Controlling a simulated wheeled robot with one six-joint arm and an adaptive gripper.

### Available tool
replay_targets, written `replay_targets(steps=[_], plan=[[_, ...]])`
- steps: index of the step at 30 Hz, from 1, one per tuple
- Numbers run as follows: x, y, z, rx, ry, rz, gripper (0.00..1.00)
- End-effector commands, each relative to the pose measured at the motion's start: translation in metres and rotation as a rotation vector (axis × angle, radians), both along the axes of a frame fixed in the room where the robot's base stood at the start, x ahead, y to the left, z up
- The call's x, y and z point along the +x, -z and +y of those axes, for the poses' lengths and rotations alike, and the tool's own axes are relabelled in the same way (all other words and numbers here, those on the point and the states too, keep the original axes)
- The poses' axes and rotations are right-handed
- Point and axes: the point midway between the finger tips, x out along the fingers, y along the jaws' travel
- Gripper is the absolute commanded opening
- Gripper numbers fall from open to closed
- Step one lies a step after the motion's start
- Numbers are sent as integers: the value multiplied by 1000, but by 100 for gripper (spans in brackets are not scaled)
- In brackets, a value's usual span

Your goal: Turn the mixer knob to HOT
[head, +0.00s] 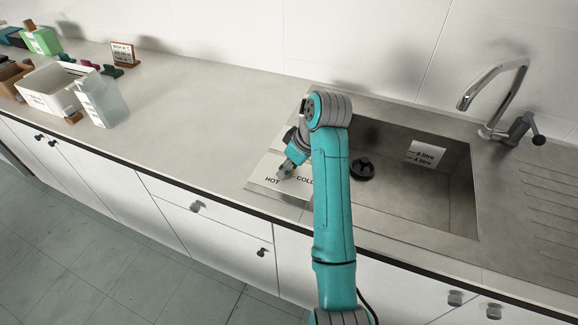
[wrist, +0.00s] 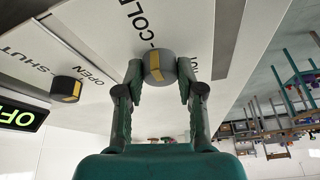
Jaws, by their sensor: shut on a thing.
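The mixer knob (wrist: 159,58), grey with a yellow mark, sits between the two fingers of my gripper (wrist: 158,70) in the wrist view. The fingers close on it from both sides. The yellow mark stands about upright in that view. A COLD label (wrist: 137,16) is printed above it; lettering to its right is partly hidden by a finger. In the head view my gripper (head: 286,170) is down at the panel left of the sink, between the words HOT (head: 272,181) and COLD (head: 305,180). My gripper hides the knob there.
A second knob (wrist: 67,89), marked OPEN and SHUT, and a green-lit display (wrist: 18,115) are at left in the wrist view. The sink (head: 400,215) with a tap (head: 492,95) is right of my arm. The counter between is clear.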

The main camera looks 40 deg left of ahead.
Motion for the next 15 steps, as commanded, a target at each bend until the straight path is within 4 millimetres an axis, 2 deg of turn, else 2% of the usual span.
replay_targets(steps=[8,15], plan=[[-1,0,0,0,54,1,3],[-3,1,0,0,207,0,3]])
